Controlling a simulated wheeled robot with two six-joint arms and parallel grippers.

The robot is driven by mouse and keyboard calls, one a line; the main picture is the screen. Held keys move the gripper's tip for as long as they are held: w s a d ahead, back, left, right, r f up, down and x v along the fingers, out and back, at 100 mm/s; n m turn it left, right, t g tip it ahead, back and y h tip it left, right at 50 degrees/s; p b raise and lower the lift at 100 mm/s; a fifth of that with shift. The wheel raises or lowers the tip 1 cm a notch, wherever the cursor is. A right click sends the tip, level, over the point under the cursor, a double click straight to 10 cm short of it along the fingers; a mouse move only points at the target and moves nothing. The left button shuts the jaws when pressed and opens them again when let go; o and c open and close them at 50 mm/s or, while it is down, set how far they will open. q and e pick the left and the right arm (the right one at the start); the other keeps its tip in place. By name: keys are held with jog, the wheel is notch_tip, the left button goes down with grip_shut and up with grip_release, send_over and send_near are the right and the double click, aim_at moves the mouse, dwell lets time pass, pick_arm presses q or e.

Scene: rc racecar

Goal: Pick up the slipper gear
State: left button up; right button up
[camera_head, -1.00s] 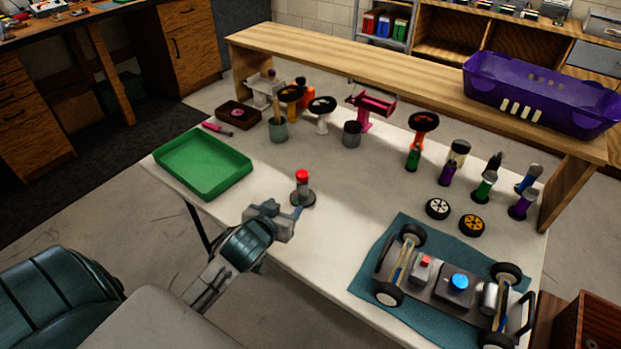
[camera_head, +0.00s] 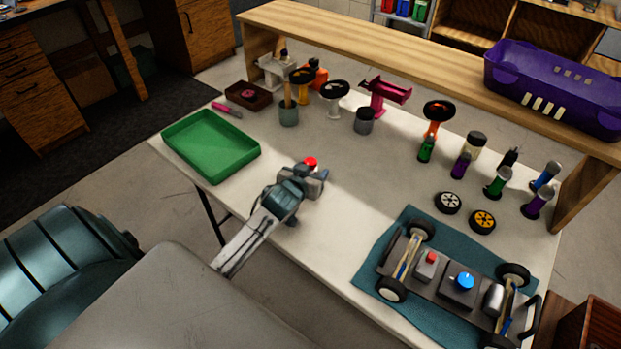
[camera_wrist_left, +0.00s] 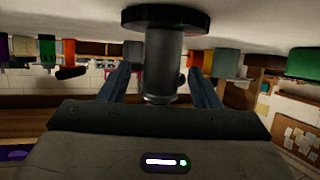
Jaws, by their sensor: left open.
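A red-topped grey post on a dark round base stands on the white table; its red top (camera_head: 310,163) shows just beyond my gripper in the head view. It may be the slipper gear; I cannot tell for certain. My left gripper (camera_head: 318,178) is open and hides most of it there. In the left wrist view, which is upside down, the grey post (camera_wrist_left: 162,62) and black disc base (camera_wrist_left: 165,18) stand between my two open fingers (camera_wrist_left: 160,88), with gaps visible at both sides. Its red top is hidden there. My right gripper is not in view.
A green tray (camera_head: 196,172) lies left of my gripper. A car chassis (camera_head: 445,280) rests on a teal mat (camera_head: 368,278) at the right. Stands, cups and bottles line the table's back below a wooden shelf (camera_head: 400,62). The table's middle is clear.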

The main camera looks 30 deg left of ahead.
pick_arm(q)
jog(key=shift+x, duration=0.8)
jog(key=c, duration=1.1)
jog(key=shift+r, duration=0.1)
